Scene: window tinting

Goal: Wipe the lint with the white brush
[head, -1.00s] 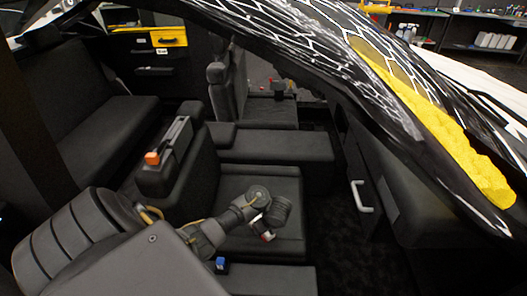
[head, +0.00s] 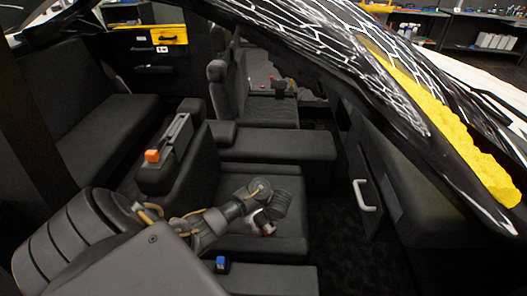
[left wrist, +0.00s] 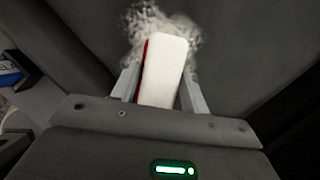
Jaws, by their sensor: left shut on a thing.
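My left gripper (left wrist: 160,95) is shut on the white brush (left wrist: 165,70), which has a red edge on its left side. Grey-white fluffy lint (left wrist: 190,27) shows around the far end of the brush in the left wrist view, against a dark seat surface. I cannot tell whether the brush touches the lint. In the head view my left gripper (head: 264,228) is low over the front part of the black seat (head: 285,185), with a bit of red and white at its tip. The lint cannot be made out there. My right gripper is not in view.
A centre console with an orange-ended item (head: 152,156) stands left of the seat. A small blue object (head: 221,264) lies near the bottom. A door with a white handle (head: 364,195) is at right. The yellow-and-black car frame (head: 430,95) crosses the upper right.

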